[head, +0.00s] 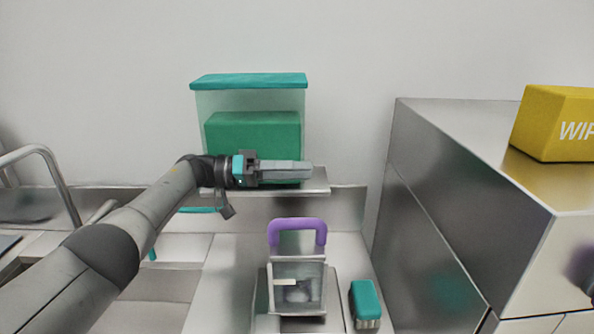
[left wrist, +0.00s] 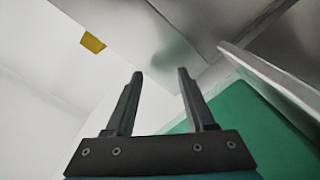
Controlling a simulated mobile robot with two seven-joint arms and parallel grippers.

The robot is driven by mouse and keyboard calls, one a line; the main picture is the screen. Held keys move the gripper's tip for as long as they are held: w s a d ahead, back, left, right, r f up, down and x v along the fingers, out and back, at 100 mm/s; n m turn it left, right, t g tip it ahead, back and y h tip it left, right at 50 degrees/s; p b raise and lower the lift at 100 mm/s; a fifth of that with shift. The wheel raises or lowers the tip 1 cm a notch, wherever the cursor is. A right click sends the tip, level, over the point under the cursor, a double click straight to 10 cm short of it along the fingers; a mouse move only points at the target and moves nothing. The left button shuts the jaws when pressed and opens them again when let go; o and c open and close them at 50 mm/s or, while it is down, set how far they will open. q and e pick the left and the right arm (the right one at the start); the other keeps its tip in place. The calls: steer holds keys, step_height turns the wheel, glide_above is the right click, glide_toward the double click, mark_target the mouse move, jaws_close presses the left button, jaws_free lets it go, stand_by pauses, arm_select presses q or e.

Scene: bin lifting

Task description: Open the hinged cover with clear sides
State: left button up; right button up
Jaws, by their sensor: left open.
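A clear-sided case with a teal top (head: 249,80) stands on a raised ledge at the back, with a green block (head: 252,130) inside. A small clear-sided box (head: 297,288) sits lower down on the counter, with a purple arched handle (head: 297,224) upright at its back. Hinges are too small to tell on either. My left gripper (head: 308,170) points right across the lower front of the teal-topped case, above and behind the purple handle. The left wrist view shows its fingers (left wrist: 158,75) apart with nothing between them. My right gripper does not show.
A teal brush-like block (head: 365,300) lies right of the small box. A tall metal cabinet (head: 440,190) with a yellow box (head: 560,125) on top stands at the right. A faucet (head: 50,165) is at the left. Some counter between faucet and small box is clear.

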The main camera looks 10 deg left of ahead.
arm_select(q)
steer(key=s+a+b, duration=0.2)
steer(key=a+b, duration=0.3)
steer(key=a, duration=0.6)
steer(key=shift+s+a, duration=0.2)
steer(key=shift+a, duration=0.2)
